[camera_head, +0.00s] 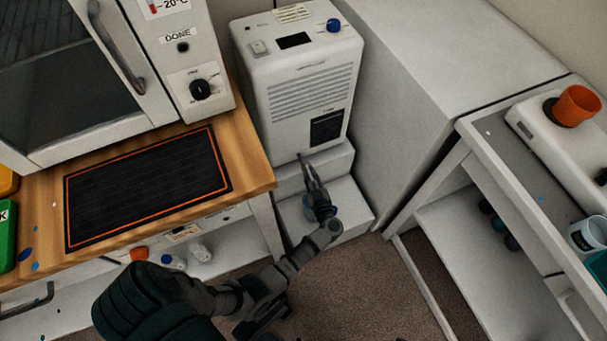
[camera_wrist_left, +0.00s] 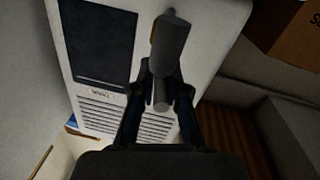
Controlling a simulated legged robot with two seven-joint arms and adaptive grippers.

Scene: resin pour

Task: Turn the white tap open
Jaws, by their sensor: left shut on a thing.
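The white unit (camera_head: 300,80) stands on a pale stepped base, with vents and a dark panel on its front. My left gripper (camera_head: 306,172) is at the bottom of its front, just below the dark panel. In the left wrist view, the fingers of my left gripper (camera_wrist_left: 161,78) are closed around a short cylindrical tap (camera_wrist_left: 173,36), which looks grey in the shade, beside the unit's dark panel (camera_wrist_left: 100,40). The fingers hide part of it. In the head view the tap is hidden by the gripper. My right gripper is not in view.
A wooden bench (camera_head: 255,165) with a black, orange-edged mat (camera_head: 145,190) and an oven (camera_head: 80,80) stands to the left. A large grey cabinet (camera_head: 440,60) and a shelf unit (camera_head: 480,230) are to the right. Carpeted floor (camera_head: 350,285) is open in front.

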